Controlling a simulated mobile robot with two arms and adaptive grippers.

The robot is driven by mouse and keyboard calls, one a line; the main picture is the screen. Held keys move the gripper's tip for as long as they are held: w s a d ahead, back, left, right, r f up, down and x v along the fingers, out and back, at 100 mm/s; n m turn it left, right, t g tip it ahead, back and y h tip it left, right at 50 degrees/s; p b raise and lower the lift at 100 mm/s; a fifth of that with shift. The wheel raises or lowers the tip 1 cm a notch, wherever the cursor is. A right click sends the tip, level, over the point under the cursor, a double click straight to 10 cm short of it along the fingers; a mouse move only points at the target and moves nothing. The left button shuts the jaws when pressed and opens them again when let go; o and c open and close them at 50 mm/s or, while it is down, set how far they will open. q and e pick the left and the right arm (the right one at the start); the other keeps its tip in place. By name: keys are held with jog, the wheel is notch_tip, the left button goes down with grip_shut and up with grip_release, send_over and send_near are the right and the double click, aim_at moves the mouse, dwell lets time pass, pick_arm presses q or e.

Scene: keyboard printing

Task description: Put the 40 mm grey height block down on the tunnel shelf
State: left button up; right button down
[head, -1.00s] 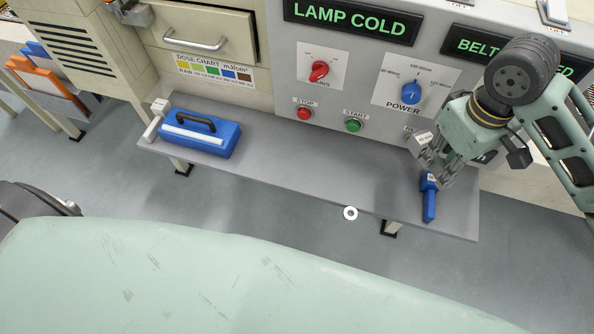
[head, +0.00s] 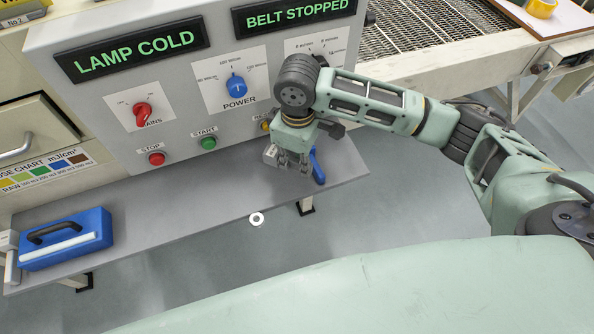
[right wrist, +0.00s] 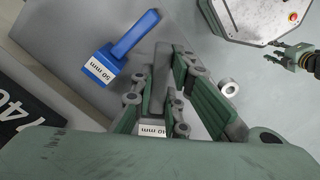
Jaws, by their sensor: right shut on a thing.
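My right gripper (head: 292,166) is shut on the grey height block (head: 270,155) over the right end of the grey tunnel shelf (head: 185,205), close to the console front. In the right wrist view the block's white label (right wrist: 153,128), reading "40 mm", shows between the fingers; most of the block is hidden. I cannot tell whether the block touches the shelf. A blue block with a handle (head: 318,167) lies on the shelf just right of the gripper; the wrist view shows its "50 mm" label (right wrist: 103,66). My left gripper (right wrist: 294,57) shows small in the wrist view, fingers apart.
A blue case (head: 65,240) with a dark handle sits at the shelf's left end. The middle of the shelf is clear. The console (head: 190,75) with knobs and buttons rises behind it. A pale ring (head: 257,219) shows by the shelf's front edge.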

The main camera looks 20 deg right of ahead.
aim_at(298, 180)
notch_tip(298, 180, down, 6)
jog(key=shift+r, duration=0.25)
jog(key=c, duration=1.7)
grip_release()
jog(key=shift+f, duration=0.1)
jog(key=shift+c, duration=0.2)
notch_tip(298, 180, up, 12)
jog(key=shift+r, duration=0.15)
